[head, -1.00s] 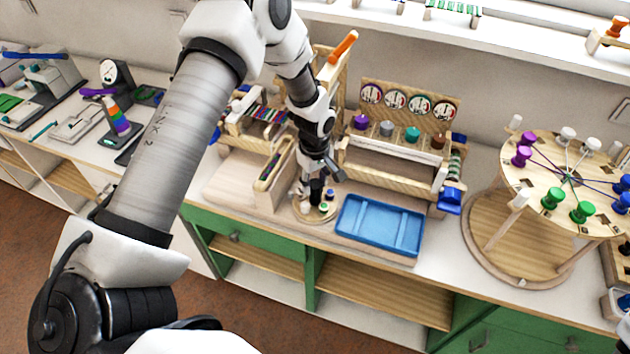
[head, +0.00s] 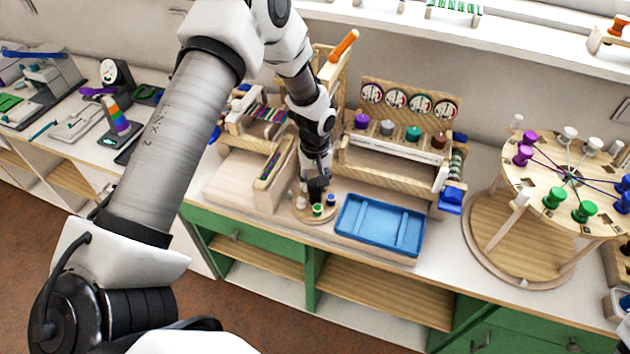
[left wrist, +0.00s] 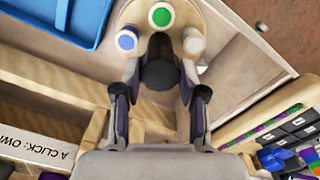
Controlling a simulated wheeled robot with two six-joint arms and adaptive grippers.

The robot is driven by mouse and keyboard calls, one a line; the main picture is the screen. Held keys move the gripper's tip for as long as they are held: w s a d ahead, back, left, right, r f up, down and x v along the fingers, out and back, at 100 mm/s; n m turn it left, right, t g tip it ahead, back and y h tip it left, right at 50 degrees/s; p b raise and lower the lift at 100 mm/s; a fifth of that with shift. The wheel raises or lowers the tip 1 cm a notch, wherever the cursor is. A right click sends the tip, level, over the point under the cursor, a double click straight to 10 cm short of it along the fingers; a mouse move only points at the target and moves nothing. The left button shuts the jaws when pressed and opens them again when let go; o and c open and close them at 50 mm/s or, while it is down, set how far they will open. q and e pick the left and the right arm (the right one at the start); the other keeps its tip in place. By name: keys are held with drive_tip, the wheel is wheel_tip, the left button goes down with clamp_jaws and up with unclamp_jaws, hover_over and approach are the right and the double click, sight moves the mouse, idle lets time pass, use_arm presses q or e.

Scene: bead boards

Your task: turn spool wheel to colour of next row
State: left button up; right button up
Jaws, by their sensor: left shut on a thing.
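The spool wheel (head: 298,213) is a small round wooden disc on the bench, left of the blue tray. It also shows at the top of the left wrist view (left wrist: 207,20). A green spool (left wrist: 160,15), a blue spool (left wrist: 127,41) and a white spool (left wrist: 193,40) stand around its rim. In the head view the green spool (head: 317,210) faces the front. My left gripper (head: 317,192) points down over the wheel. In the left wrist view its fingers are closed on a dark round knob (left wrist: 160,74) at the wheel's middle. The wheel's far side is hidden.
The blue tray (head: 345,222) lies close to the right of the wheel. A wooden bead holder (head: 262,195) stands close at its left. Behind is a wooden rack with spools and round dials (head: 397,98). A round peg stand (head: 510,250) is at the right.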

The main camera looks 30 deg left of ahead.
use_arm(q)
drive_tip(key=m, duration=0.4)
drive_tip(key=shift+s+f+m, duration=0.15)
drive_tip(key=shift+m, duration=0.15)
drive_tip(key=m+b, duration=0.1)
drive_tip(key=m, duration=0.3)
drive_tip(key=shift+d, duration=0.1)
drive_tip(key=shift+m, duration=0.4)
drive_tip(key=o, duration=1.1)
drive_tip(key=shift+o, duration=0.2)
